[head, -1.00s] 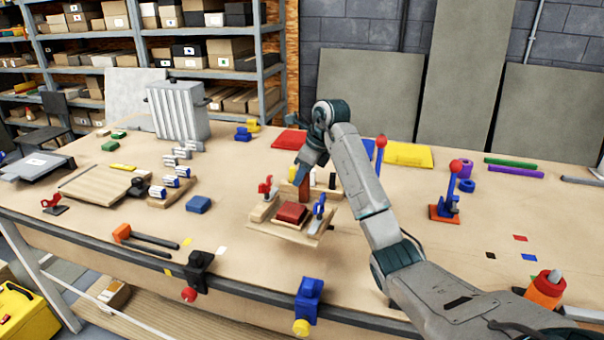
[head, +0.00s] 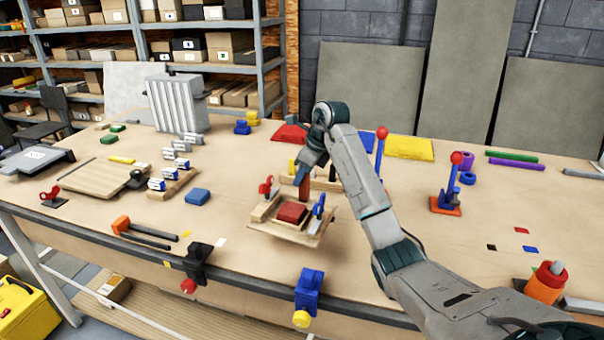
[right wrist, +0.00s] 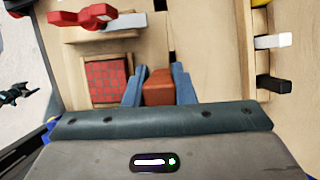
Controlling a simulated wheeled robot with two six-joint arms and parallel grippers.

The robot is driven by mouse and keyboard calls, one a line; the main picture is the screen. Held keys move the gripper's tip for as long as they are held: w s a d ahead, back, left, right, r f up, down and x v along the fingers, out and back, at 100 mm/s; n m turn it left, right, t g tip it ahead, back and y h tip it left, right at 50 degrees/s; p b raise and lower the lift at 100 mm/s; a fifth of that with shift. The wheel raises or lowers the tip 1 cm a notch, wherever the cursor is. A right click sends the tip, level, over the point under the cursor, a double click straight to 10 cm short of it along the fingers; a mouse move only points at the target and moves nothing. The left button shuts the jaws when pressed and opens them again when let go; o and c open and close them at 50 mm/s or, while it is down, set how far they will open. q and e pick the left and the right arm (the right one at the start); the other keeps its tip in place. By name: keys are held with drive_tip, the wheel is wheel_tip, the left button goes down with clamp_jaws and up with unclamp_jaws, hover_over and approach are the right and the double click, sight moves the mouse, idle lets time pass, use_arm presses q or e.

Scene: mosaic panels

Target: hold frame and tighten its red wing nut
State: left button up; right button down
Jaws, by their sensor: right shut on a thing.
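The wooden frame (head: 270,231) is at mid-table in the head view, with a red mosaic panel (head: 292,212) inside. It also shows in the right wrist view, where the panel (right wrist: 108,82) has a grid of tiles. A red winged piece (head: 265,187), apparently the red wing nut, stands at the frame's left side; it also shows in the right wrist view (right wrist: 85,17). A blue winged piece (head: 318,206) stands at the right side. My right gripper (right wrist: 158,88) is shut on a red-brown block (right wrist: 158,80) at the frame's far side. My left gripper is out of view.
Blue-and-white clamps (head: 170,180) stand left of the frame. A black clamp (head: 197,262) and a blue clamp (head: 309,290) sit at the front edge. A red-knobbed blue lever (head: 447,190) stands right.

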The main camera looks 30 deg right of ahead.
sight(302, 185)
drive_tip(key=shift+f, duration=0.55)
drive_tip(key=shift+f+b, duration=0.8)
drive_tip(key=shift+f, duration=0.5)
drive_tip(key=shift+s+a+f+b, duration=0.1)
drive_tip(key=shift+a+f+b, duration=0.05)
drive_tip(key=shift+f+b, duration=0.15)
